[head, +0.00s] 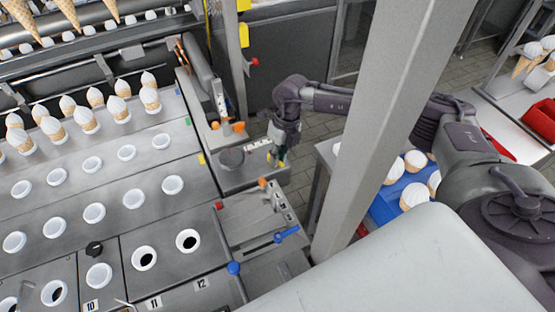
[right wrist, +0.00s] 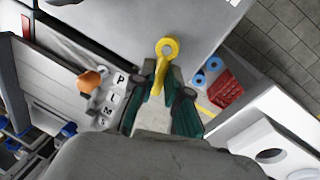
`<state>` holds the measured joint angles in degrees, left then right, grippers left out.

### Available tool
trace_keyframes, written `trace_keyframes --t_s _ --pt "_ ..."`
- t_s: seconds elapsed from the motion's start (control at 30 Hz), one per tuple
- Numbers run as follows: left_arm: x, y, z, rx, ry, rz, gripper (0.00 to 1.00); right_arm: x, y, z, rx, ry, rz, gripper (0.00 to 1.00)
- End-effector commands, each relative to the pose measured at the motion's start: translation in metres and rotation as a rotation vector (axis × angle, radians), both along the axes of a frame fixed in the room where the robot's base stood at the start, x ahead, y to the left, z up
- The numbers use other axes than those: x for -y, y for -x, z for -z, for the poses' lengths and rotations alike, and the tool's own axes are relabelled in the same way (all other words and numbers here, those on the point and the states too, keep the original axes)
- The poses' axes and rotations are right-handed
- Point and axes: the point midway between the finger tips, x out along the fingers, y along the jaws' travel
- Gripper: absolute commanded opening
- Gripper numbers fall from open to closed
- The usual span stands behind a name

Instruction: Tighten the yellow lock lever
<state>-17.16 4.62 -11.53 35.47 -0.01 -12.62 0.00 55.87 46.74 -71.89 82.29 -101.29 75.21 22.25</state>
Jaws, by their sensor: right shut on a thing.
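The yellow lock lever (right wrist: 168,48) shows in the right wrist view as a ring on a short stem, beside a grey machine panel. The stem runs down between the dark green fingers of my right gripper (right wrist: 161,82), which is shut on it. The ring stands out beyond the fingertips. In the head view my right gripper (head: 278,158) is at the right end of the machine, with a bit of yellow at its tips. Its fingers hide most of the lever there. My left gripper is not in view.
An orange knob (right wrist: 91,82) and a lettered strip (right wrist: 113,98) lie left of the gripper. A red basket (right wrist: 226,90) is to the right. In the head view a grey post (head: 375,130) stands near my right arm, and cones (head: 122,88) line the machine.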

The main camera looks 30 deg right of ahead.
Motion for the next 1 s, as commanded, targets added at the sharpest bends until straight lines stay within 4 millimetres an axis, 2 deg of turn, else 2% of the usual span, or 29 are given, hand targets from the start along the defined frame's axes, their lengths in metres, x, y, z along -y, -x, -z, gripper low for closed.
trace_keyframes --t_s 0.03,0.4,1.0 --pt "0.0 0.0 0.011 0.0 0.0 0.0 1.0 0.001 -0.002 0.004 0.003 0.0 -0.033 0.0" --pt "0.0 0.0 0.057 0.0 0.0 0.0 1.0 0.009 -0.007 0.005 0.005 0.0 -0.374 0.0" --pt "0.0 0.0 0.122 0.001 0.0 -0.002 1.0 0.017 -0.02 0.003 0.005 0.001 -0.938 0.0"
